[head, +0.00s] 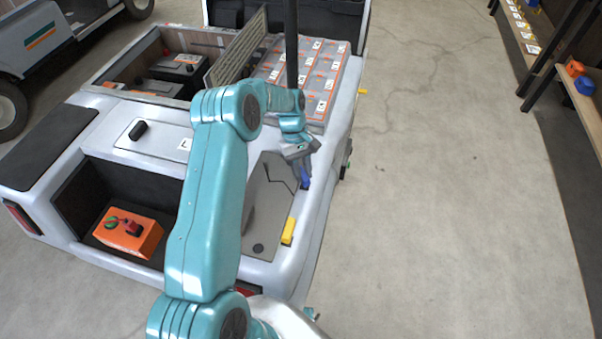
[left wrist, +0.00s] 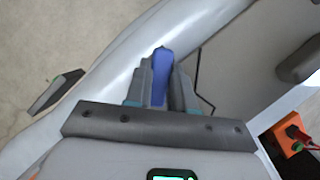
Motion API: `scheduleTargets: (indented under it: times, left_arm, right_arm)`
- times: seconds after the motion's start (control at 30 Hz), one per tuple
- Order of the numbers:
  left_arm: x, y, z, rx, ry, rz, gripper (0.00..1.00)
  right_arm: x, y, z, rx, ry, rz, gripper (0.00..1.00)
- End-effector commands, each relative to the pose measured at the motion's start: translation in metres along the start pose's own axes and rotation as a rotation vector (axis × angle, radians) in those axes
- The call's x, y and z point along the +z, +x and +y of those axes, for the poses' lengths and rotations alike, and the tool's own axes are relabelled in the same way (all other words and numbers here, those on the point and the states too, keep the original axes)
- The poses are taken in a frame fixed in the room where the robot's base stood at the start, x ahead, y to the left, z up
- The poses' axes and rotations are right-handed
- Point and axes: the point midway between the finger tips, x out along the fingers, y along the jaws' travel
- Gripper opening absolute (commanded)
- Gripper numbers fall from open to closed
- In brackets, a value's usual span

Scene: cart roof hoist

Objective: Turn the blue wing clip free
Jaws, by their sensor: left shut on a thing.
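The blue wing clip (head: 305,182) stands at the right edge of the grey panel (head: 262,215) on the cart's rear deck. It also shows in the left wrist view (left wrist: 161,62), upright between the two fingers. My left gripper (head: 301,168) reaches down from above and is shut on the blue clip, with its fingers hiding the clip's sides. In the left wrist view the left gripper (left wrist: 160,84) points at the cart's pale body edge. A yellow clip (head: 288,231) sits farther down the same panel edge, apart from the gripper. My right gripper is not in view.
An orange box (head: 128,232) with red and green parts lies in the open rear compartment at the left. A dark post (head: 291,45) rises behind my arm. The floor right of the cart is clear.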

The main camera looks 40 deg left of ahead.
Motion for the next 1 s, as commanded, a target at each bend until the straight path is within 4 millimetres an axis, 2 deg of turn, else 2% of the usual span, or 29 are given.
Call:
scheduleTargets:
  times: [0.03,0.5,1.0]
  left_arm:
    - [-0.001,0.005,0.001,-0.02,0.043,-0.002,0.0]
    - [0.002,0.006,0.008,-0.182,0.433,-0.005,0.0]
    - [0.004,0.007,0.01,-0.275,0.651,-0.009,0.0]
  right_arm:
    - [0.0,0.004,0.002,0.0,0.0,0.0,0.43]
    - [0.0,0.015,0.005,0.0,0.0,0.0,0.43]
    - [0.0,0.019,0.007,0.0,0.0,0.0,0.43]
